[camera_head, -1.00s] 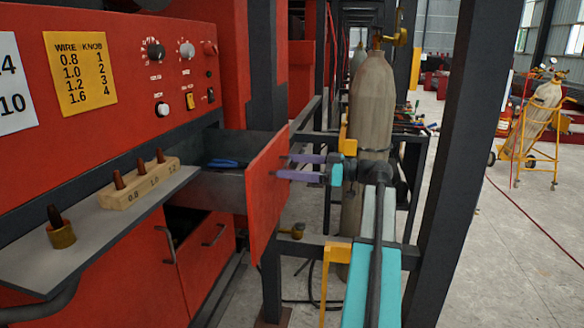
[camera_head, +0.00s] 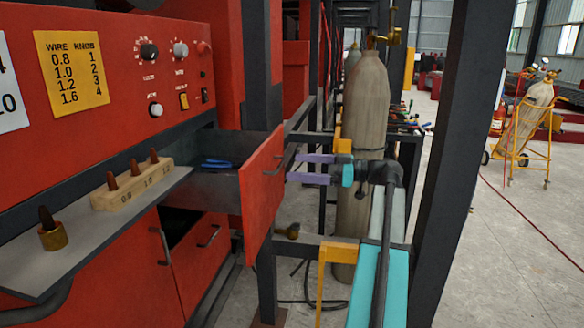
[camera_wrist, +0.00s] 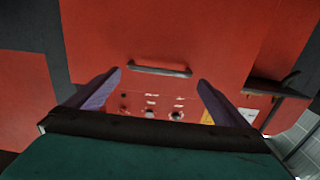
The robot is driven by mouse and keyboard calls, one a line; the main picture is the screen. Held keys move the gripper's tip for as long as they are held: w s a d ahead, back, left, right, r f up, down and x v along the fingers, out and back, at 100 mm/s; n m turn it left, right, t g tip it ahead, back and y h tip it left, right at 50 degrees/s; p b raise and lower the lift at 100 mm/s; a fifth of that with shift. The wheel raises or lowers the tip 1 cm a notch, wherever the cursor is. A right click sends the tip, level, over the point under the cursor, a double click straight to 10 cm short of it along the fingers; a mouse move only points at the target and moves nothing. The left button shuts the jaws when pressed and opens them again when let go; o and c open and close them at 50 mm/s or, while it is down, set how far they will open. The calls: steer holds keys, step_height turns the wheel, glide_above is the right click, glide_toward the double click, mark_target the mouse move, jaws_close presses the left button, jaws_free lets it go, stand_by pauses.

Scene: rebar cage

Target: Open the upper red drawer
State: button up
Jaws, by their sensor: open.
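The upper red drawer (camera_head: 262,190) stands pulled out of the red cabinet. Its grey inside shows, with a blue-handled tool (camera_head: 219,164) in it. The drawer's dark bar handle (camera_head: 274,166) is on its front face, and in the wrist view the handle (camera_wrist: 160,70) lies across, just beyond the fingertips. My gripper (camera_head: 290,168) has two purple fingers spread apart, with nothing between them. In the head view it is just right of the drawer front, apart from the handle.
A lower drawer (camera_head: 200,250) with a handle sits below. A grey shelf (camera_head: 85,235) on the left carries a wooden block (camera_head: 131,187) and a brass cup (camera_head: 53,236). A gas cylinder (camera_head: 365,100) and a dark post (camera_head: 450,150) stand close to my arm.

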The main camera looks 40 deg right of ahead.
steer(key=v, duration=0.9)
steer(key=shift+d, duration=0.15)
steer(key=shift+s, duration=0.1)
